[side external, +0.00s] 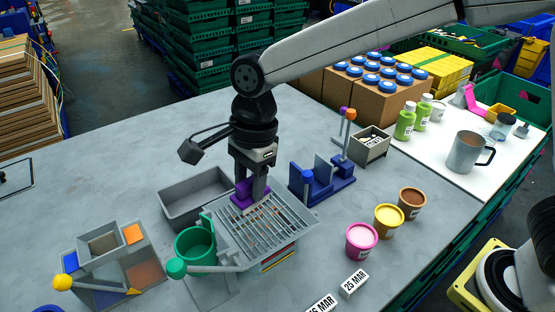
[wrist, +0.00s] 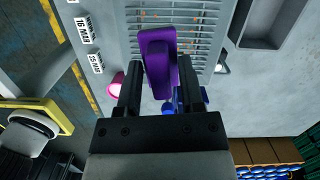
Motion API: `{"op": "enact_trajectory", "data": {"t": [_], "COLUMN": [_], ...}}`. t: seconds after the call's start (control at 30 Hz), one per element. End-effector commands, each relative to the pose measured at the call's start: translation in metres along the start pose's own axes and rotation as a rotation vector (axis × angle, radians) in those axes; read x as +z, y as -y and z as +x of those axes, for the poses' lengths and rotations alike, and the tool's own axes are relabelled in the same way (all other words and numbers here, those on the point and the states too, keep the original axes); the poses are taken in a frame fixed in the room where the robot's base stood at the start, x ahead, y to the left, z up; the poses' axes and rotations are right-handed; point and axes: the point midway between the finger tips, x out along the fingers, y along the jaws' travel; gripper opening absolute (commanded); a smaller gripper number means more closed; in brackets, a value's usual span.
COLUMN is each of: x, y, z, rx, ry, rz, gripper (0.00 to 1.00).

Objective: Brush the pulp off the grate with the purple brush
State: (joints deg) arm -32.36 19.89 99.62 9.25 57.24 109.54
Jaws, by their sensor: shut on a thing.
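The grate (side external: 262,232) is a grey slatted rack in the middle of the table, tilted on its stand. It also shows at the top of the wrist view (wrist: 200,22). My gripper (side external: 252,184) points down over the grate's far left part. It is shut on the purple brush (wrist: 158,62), which also shows between the fingertips in the side view (side external: 241,195). The brush is at the grate's surface; whether its bristles touch is hidden. Some small orange-brown bits, possibly pulp, show on the slats (side external: 272,219) in the side view.
A green cup (side external: 194,248) with a green-knobbed lever stands left of the grate. An empty grey tray (side external: 193,199) lies behind it. A blue holder (side external: 318,182) stands behind right. Pink (side external: 361,240), yellow (side external: 388,220) and brown tubs (side external: 412,202) stand to the right.

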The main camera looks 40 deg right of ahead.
Motion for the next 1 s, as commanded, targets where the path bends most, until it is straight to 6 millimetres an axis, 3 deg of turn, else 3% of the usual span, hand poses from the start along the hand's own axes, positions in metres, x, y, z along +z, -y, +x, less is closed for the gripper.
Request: {"op": "enact_trajectory", "data": {"t": [0.13,0.43,1.0], "x": [0.011,0.011,0.004], "y": [-0.005,-0.006,-0.006], "z": [-0.002,0.002,0.051], "rx": [-0.001,0.001,0.002], "ry": [0.001,0.0,0.0], "rz": [-0.001,0.001,0.001], "gripper": [0.02,0.02,0.02]}}
